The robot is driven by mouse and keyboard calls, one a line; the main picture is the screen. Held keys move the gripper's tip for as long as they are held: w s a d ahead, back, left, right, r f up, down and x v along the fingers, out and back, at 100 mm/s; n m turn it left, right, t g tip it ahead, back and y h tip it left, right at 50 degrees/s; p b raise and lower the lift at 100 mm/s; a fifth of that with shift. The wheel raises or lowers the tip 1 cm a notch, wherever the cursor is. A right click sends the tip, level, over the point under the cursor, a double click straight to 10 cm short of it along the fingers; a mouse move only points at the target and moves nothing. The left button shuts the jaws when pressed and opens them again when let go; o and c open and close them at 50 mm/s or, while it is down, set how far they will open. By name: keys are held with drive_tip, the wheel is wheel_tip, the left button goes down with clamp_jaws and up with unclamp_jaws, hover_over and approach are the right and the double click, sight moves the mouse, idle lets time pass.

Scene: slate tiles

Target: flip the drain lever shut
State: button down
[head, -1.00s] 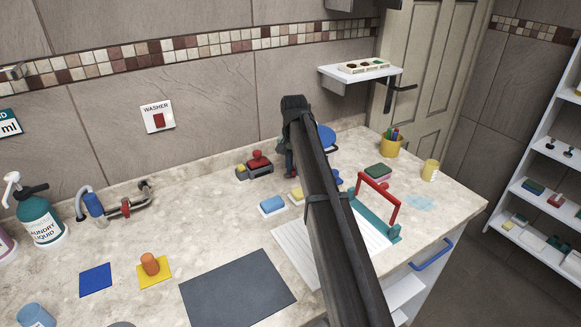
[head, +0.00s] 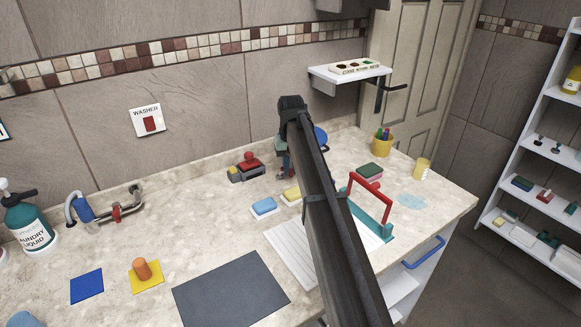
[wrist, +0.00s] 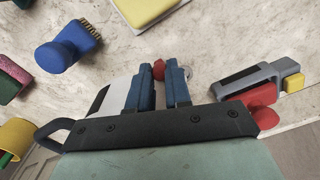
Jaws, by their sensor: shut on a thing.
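A metal pipe fitting (head: 133,196) with a blue part and a small red part lies at the back left of the counter. The red part looks like the lever, but its angle is too small to read. My gripper (wrist: 162,72) is far to the right of it, low over the back middle of the counter. In the wrist view its blue fingers are closed on a small red-and-grey thing (wrist: 158,70), mostly hidden by the fingers. In the head view my arm hides most of the gripper.
A grey-and-red device (head: 248,167) stands just left of my gripper. A blue sponge (head: 264,207), a dark mat (head: 231,290) and a yellow block with an orange peg (head: 143,272) lie in front. A red-handled teal thing (head: 371,205) stands right of my arm.

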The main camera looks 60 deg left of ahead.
drive_tip(key=c, duration=1.1)
unclamp_jaws()
drive_tip(key=shift+o, duration=0.2)
drive_tip(key=shift+r, duration=0.15)
wheel_tip(320, 180, up, 14)
drive_tip(key=shift+f, duration=0.2)
